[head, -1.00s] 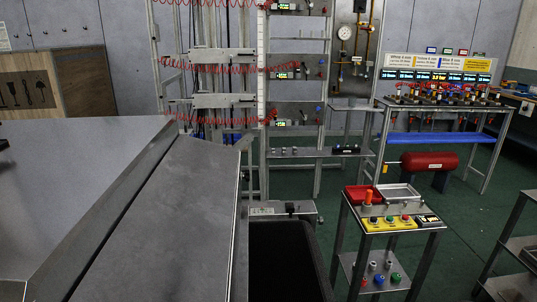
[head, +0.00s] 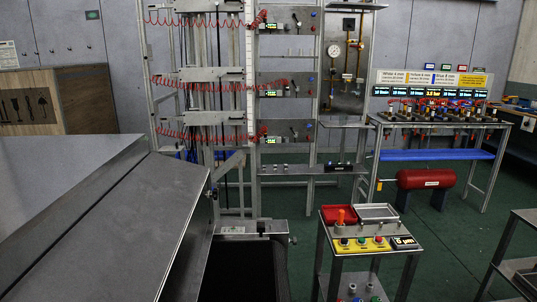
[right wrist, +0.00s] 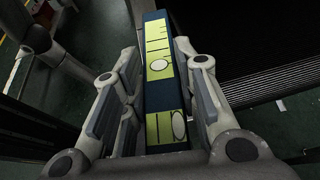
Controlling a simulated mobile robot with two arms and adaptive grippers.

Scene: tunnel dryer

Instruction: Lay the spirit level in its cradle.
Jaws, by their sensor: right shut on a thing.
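The spirit level (right wrist: 160,75) shows in the right wrist view as a long dark blue bar with yellow-green panels, black marks and pale round spots. My right gripper (right wrist: 155,90) is shut on it, with fingers along both sides. The level runs away from the wrist, and its far end sticks out beyond the fingers. Neither gripper shows in the head view. I cannot make out the cradle with certainty in either view.
A dark belt (head: 245,272) lies beside the large grey metal housing (head: 110,225). A small cart (head: 370,246) with buttons and trays stands to its right. A red tank (head: 425,179) lies under the far bench. Green floor is open between cart and bench.

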